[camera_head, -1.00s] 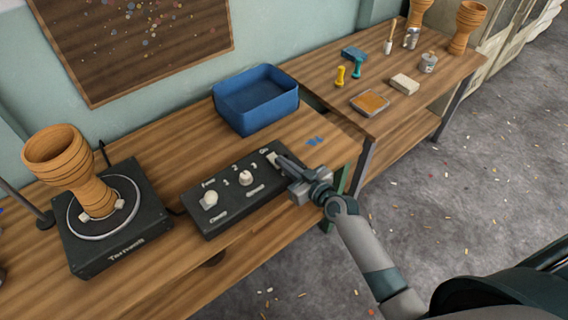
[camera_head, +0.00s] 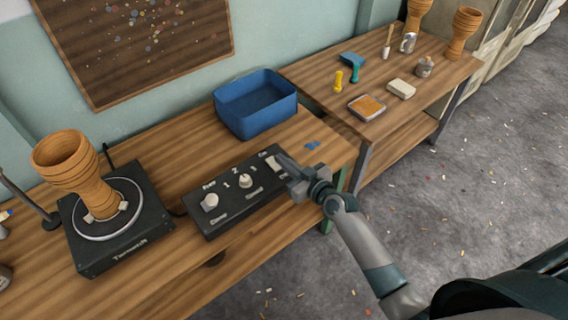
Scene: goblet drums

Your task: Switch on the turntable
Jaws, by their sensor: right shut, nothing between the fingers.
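The turntable (camera_head: 152,246) is a dark square box on the left of the near bench, with a pale ring on top. A wooden goblet drum (camera_head: 80,178) stands on it, leaning a little. A black control box (camera_head: 238,211) lies to its right, with a white knob at the left, a dial in the middle and a white switch (camera_head: 272,163) at the right end. My right gripper (camera_head: 283,163) is shut and empty, its fingertips at that switch. They partly hide it, and I cannot tell whether they touch. My left gripper is not in view.
A blue tray (camera_head: 256,112) stands behind the control box, with small blue bits beside it. The far bench (camera_head: 315,75) holds small tools, a block, an orange pad (camera_head: 367,106) and goblet drums. Bare wood lies in front of the control box.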

